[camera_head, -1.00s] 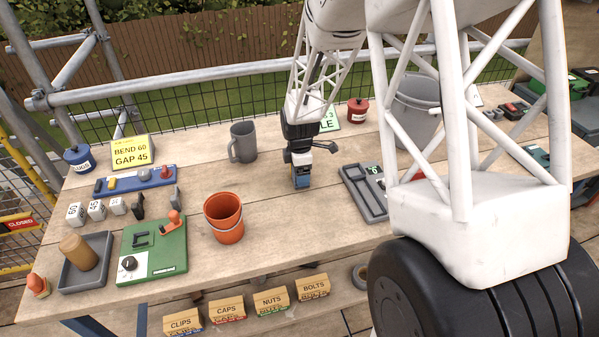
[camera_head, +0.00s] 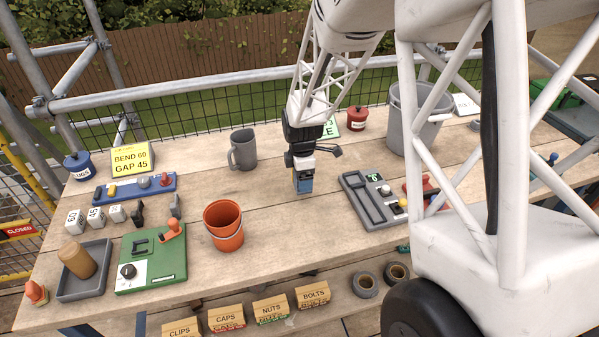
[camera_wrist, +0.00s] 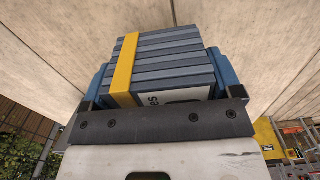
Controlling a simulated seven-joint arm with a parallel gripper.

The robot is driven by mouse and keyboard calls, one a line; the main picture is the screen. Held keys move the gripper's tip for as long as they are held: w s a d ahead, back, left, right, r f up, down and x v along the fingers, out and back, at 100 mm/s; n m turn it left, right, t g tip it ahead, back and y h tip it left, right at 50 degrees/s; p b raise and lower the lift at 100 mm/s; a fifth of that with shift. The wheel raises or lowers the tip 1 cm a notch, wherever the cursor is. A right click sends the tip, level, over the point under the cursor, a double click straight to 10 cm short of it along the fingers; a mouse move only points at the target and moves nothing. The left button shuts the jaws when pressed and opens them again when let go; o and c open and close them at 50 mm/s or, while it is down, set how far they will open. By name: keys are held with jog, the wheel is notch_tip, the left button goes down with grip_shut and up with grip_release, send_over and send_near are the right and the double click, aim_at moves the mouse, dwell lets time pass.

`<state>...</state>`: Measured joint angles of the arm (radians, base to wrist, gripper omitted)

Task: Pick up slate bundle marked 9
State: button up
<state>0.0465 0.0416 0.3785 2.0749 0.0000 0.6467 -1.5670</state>
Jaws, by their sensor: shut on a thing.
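My gripper (camera_head: 303,184) is over the middle of the bench, between the orange bucket and the grey tray board. Its blue fingers are shut on a slate bundle (camera_wrist: 172,67), a stack of grey-blue slates with a yellow band. The bundle fills the space between the fingers in the wrist view. A white label shows at its near edge, partly hidden by the gripper's dark bar, so its full marking cannot be read. In the head view the bundle is mostly hidden by the gripper. I cannot tell whether it touches the bench.
An orange bucket (camera_head: 223,222) and a grey mug (camera_head: 242,150) stand left of my gripper. A grey tray board (camera_head: 362,198) lies to the right, with a large grey bucket (camera_head: 412,125) behind. A green board (camera_head: 152,262) is front left. Bare planks lie in front of my gripper.

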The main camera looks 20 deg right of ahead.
jog(key=s, duration=0.4)
jog(key=s+r, duration=0.1)
jog(key=s, duration=0.8)
jog(key=shift+a+r, duration=0.15)
jog(key=shift+a, duration=0.1)
